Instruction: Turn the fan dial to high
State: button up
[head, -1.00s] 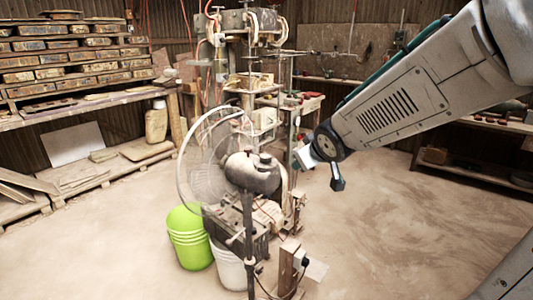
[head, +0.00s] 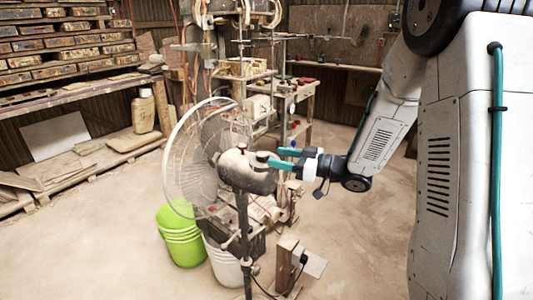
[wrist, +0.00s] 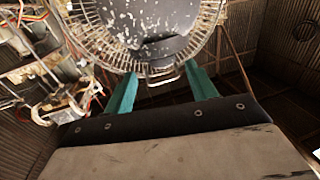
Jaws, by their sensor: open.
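The fan (head: 212,150) stands in the middle of the head view, with a round wire guard and a dusty, dark motor housing (head: 250,177) on a post. Contact cannot be told. In the wrist view the fingers (wrist: 160,70) are apart below the paint-flecked housing (wrist: 150,20) and the wire guard (wrist: 215,12). The dial's marks and setting are not readable.
A green bucket (head: 181,238) and a white bucket (head: 222,264) stand below the fan. A wooden block with a cable (head: 290,262) stands at front. A cluttered machine (head: 222,65) is behind, with shelves (head: 70,45) at left. Floor at right is open.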

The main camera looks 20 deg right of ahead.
aim_at(262, 153)
jog(key=x, duration=0.6)
jog(key=shift+a, duration=0.1)
